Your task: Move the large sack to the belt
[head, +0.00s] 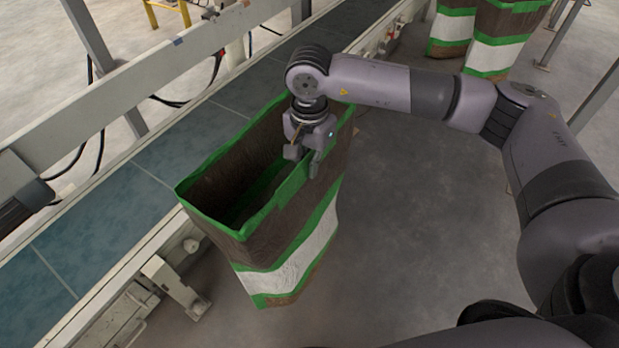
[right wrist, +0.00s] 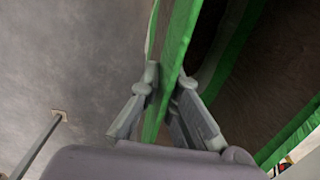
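The large sack (head: 285,245) stands upright and open-topped on the floor beside the belt (head: 150,190). It is brown with a green rim and a white band edged in green. My right gripper (head: 303,158) points down at the sack's right rim, one finger inside the mouth and one outside. In the right wrist view the gripper (right wrist: 168,85) has its fingertips close against both faces of the green rim (right wrist: 180,35), and looks shut on it. The inside of the sack is dark, and its bottom is hidden. My left gripper is not in view.
The belt's near frame rail (head: 105,290) runs close along the sack's left side, with a bracket (head: 175,285) sticking out. Two similar sacks (head: 450,30) (head: 500,40) stand at the top right. The floor (head: 410,230) to the right is clear.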

